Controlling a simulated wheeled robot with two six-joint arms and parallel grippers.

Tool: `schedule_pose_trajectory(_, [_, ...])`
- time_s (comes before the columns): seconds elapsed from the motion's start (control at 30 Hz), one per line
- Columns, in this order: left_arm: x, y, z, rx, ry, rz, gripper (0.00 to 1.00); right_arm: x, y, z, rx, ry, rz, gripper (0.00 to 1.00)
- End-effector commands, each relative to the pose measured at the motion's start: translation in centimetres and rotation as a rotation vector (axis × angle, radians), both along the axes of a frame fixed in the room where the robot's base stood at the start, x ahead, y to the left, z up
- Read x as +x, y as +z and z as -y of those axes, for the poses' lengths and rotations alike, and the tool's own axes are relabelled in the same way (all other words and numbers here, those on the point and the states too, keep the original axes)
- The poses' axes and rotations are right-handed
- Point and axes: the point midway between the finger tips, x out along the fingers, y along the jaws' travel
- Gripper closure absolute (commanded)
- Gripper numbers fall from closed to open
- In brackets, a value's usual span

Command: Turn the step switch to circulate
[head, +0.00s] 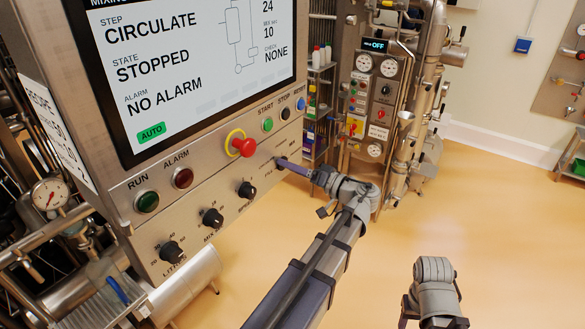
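The grey control panel (215,200) has a row of black rotary knobs along its lower part. My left gripper (282,163) reaches the panel at the right end of this row, where small lettering is too blurred to read. Its purple-grey fingers point at the panel and cover any knob there, so the step switch itself is hidden. I cannot tell whether the fingers are open or shut on it. The screen (190,75) reads STEP CIRCULATE, STATE STOPPED, NO ALARM, with a green AUTO tag. A part of my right arm shows at the lower right, without its gripper.
Three other knobs show: the lowest left (171,252), the middle (212,218) and the right one (246,188). A red emergency button (243,147) and a green start button (267,125) sit just above my fingers. Pipes and a gauge cabinet (375,100) stand behind. Open floor (500,220) lies right.

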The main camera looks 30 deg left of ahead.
Motion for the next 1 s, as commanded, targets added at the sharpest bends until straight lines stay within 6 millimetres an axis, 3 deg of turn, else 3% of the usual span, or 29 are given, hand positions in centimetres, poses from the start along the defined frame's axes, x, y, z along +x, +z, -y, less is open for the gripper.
schedule_pose_trajectory(0.37, [0.0,0.0,0.4,0.001,-0.001,0.0,0.1,0.0,0.0,0.0,0.0,0.0,0.0,0.44])
schedule_pose_trajectory(0.8, [-0.4,0.0,6.7,0.0,-0.003,0.0,0.1,0.0,0.0,0.0,0.0,0.0,0.0,0.44])
schedule_pose_trajectory(1.0, [-0.6,0.0,7.8,0.0,-0.001,0.0,0.1,0.0,0.0,0.0,0.0,0.0,0.0,0.44])
